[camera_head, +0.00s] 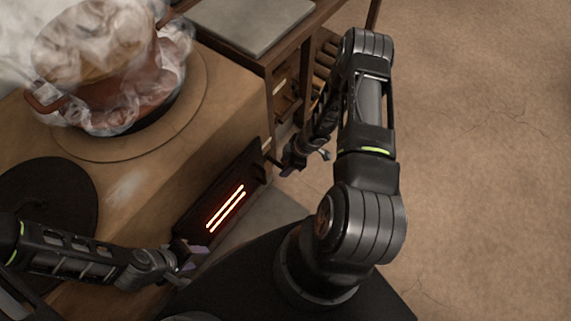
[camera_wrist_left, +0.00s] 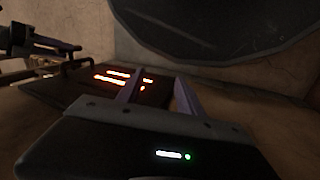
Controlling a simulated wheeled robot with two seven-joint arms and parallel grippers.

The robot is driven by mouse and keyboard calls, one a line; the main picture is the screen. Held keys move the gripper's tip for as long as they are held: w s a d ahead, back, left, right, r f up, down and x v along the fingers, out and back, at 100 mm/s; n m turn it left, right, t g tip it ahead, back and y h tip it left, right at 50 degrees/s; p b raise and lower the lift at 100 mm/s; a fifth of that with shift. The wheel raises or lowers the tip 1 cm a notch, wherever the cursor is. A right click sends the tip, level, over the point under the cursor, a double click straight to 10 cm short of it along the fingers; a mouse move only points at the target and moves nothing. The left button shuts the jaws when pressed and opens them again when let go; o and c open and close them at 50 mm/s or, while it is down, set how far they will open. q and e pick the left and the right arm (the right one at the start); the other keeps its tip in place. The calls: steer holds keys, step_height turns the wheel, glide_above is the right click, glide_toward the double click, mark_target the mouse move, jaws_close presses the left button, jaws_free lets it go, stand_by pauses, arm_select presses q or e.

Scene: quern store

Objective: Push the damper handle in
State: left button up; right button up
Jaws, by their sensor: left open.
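The stove's dark metal door (camera_head: 200,211) has two glowing slots; it also shows in the left wrist view (camera_wrist_left: 150,95). A short dark handle (camera_head: 272,161) sticks out near the door's far end, close to my right gripper (camera_head: 300,163). I cannot tell whether this is the damper handle, or whether the gripper touches it. The right fingers are small and dark, and their opening is unclear. My left gripper (camera_head: 192,262) is open and empty beside the near end of the door. Its two purplish fingers stand apart in the left wrist view (camera_wrist_left: 158,88).
A copper pot (camera_head: 140,90) steams on the stove top (camera_head: 222,85). A round dark plate (camera_head: 45,190) lies nearer on the stove. A wooden table with a grey slab (camera_head: 245,20) stands behind. The floor on the right is clear.

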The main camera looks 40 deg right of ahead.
jaws_close()
steer(key=shift+s, duration=0.1)
steer(key=shift+a, duration=0.15)
stand_by(0.9)
